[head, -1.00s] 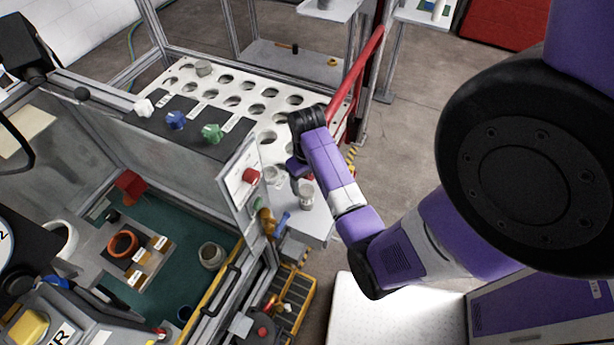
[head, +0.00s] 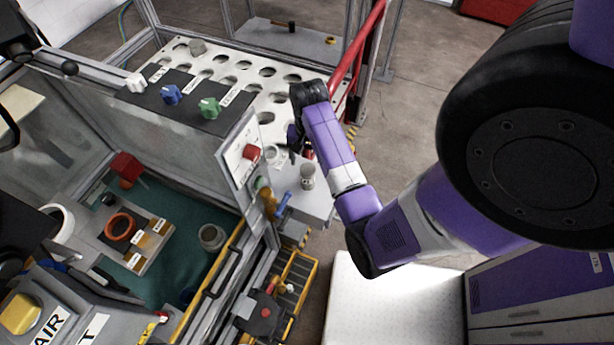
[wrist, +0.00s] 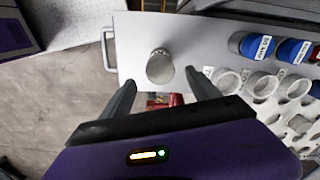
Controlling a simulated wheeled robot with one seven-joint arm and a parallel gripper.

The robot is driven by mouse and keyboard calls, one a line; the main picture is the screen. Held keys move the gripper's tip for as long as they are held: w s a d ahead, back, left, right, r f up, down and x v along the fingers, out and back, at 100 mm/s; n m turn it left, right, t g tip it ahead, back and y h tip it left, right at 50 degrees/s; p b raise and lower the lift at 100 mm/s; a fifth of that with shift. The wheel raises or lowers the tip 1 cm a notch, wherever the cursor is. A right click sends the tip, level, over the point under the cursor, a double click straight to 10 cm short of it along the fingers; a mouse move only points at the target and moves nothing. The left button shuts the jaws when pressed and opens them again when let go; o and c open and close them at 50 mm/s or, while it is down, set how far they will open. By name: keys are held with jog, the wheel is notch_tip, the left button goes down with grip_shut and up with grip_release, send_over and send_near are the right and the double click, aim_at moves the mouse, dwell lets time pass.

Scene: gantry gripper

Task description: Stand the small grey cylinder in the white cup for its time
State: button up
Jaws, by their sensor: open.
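A small grey cylinder (head: 307,177) with a label stands upright on a light grey side shelf (head: 318,205). In the wrist view the cylinder (wrist: 160,67) shows from above, ahead of and between my fingertips, not touching them. My gripper (head: 298,145) is open and empty near the shelf; the wrist view shows its two dark fingers (wrist: 160,88) spread apart. A white cup-like rim (head: 272,154) shows just left of my gripper, partly hidden. A larger white ring or cup (head: 60,222) sits inside the machine at left. I cannot tell which is the task's white cup.
A white rack with holes (head: 283,78) lies behind my gripper, with a red rail (head: 358,48) on its right. A control panel with a red button (head: 250,151) stands left of the shelf. Blue-topped items (wrist: 256,46) lie right in the wrist view.

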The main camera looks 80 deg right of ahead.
aim_at(308, 168)
notch_tip(308, 168, down, 8)
jog(key=shift+a+r, duration=0.1)
jog(key=shift+r, duration=0.15)
jog(key=shift+c, duration=0.4)
jog(key=shift+r+p, duration=0.1)
jog(key=shift+p, duration=0.2)
grip_shut()
